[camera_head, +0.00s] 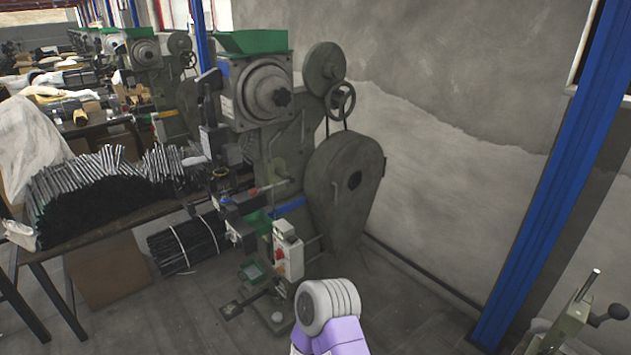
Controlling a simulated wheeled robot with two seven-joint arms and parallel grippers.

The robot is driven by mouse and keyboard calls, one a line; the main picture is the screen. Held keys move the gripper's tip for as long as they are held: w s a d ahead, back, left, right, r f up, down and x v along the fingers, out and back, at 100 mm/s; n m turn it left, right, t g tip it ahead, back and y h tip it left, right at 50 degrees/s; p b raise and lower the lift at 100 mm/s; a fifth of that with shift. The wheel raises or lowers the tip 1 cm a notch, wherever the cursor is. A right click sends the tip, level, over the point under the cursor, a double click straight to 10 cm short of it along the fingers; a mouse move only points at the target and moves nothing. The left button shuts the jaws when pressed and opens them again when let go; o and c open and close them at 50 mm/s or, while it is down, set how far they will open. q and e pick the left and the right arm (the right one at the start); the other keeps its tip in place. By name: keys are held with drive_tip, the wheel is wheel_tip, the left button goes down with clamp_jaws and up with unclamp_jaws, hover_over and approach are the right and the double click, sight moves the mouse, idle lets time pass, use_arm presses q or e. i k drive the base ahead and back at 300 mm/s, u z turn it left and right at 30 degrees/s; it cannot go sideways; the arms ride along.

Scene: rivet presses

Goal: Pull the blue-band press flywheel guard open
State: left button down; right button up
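The press (290,130) stands in the middle, grey-green with a green hopper tray (252,42) on top. A blue band (289,207) shows on its frame. The flywheel guard (335,210) is a large rounded grey-green cover on the press's right side, with a dark round hole near its middle. It appears to sit close against the press; I cannot tell if it is ajar. A white and purple link of my arm shows at the bottom centre, below the guard and apart from it. Neither gripper is in view.
A control box (288,253) with a red button stands on the press's front. A table (110,222) piled with metal rods is at left, a rod bundle (187,244) on the floor. A blue post (540,180) and another machine (570,325) are at right. Floor between is clear.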

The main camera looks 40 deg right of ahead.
sight(346, 212)
drive_tip(key=i, duration=1.4)
drive_tip(key=z, duration=2.9)
drive_tip(key=i, duration=1.15)
drive_tip(key=u, duration=2.2)
